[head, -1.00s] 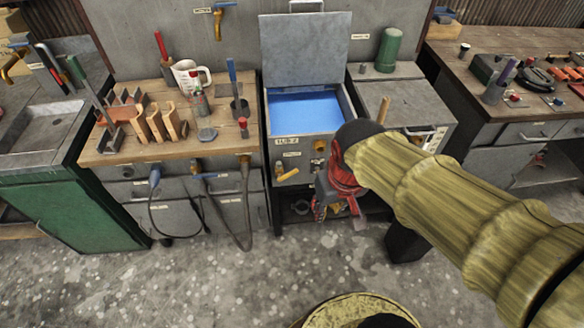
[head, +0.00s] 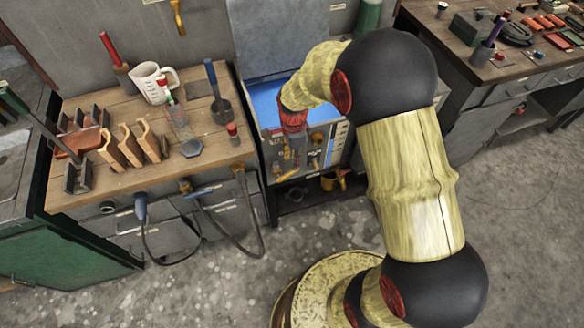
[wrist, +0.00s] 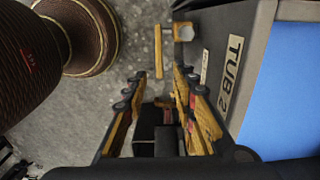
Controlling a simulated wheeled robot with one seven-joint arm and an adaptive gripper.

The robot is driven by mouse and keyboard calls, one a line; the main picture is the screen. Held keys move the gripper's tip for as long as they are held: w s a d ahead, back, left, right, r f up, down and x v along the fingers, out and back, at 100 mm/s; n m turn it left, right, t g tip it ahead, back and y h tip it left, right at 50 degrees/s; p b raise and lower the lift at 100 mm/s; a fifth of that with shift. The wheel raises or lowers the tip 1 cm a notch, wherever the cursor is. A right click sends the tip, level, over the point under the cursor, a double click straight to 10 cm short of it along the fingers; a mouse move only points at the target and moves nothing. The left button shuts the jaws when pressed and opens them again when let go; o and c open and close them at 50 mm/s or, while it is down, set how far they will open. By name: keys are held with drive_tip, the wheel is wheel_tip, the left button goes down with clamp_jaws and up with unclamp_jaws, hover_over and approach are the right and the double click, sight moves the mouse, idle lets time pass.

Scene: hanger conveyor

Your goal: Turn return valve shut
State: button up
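A valve with a yellow lever (wrist: 158,52) sticks out from the front of the tub cabinet, beside a small label I cannot read in full. In the head view a yellow lever (head: 287,174) shows low on the same front. My gripper (wrist: 157,85) is open and empty, its two fingers spread apart, with the lever beyond and between the tips and not touching them. In the head view my gripper (head: 290,152) hangs in front of the tub panel and covers part of it. I cannot tell which labelled valve is the return one.
The tub (head: 265,103) holds blue liquid, and its TUB 2 label (wrist: 231,62) is beside the lever. A workbench (head: 90,190) with holders and tools stands at left, with hoses (head: 240,215) on its front. Another yellow fitting (head: 333,181) sits under the tub.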

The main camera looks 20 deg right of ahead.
wheel_tip(320, 180, down, 8)
drive_tip(key=b, duration=0.3)
drive_tip(key=shift+r, duration=0.1)
drive_tip(key=c, duration=0.3)
drive_tip(key=c, duration=0.4)
clamp_jaws()
